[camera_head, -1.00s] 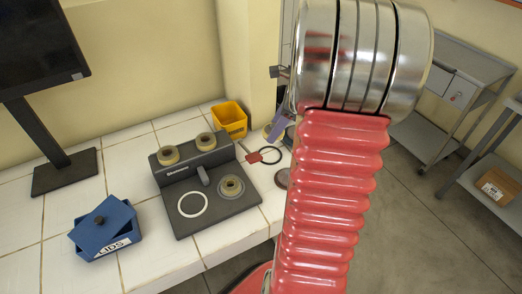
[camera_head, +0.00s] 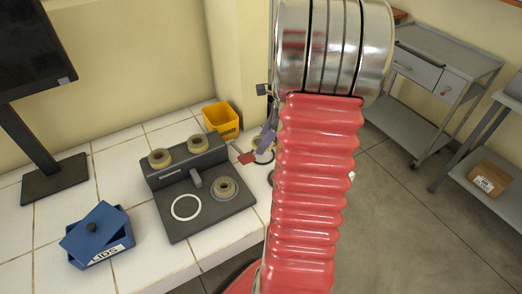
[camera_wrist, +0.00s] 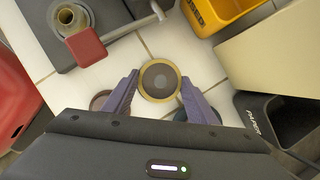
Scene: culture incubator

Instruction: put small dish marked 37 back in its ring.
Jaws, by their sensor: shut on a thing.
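My gripper (camera_wrist: 160,86) has two purple fingers, with their tips at opposite sides of a small round dish (camera_wrist: 159,81). The dish has a yellowish rim and a dark middle; I cannot read a mark on it. In the head view my gripper (camera_head: 265,142) is partly behind my arm, over the right side of the bench. The dark grey ring stand (camera_head: 205,222) is left of it. A white ring (camera_head: 186,207) on its front left is empty. A dish sits at its front right seat (camera_head: 224,189), and two more round dishes (camera_head: 160,157) (camera_head: 198,143) rest on its raised back.
A yellow bin (camera_head: 221,120) stands behind the stand. A blue LIDS box (camera_head: 97,240) is at the left, near a monitor (camera_head: 35,40). A red tag (camera_wrist: 86,47) shows beside the stand.

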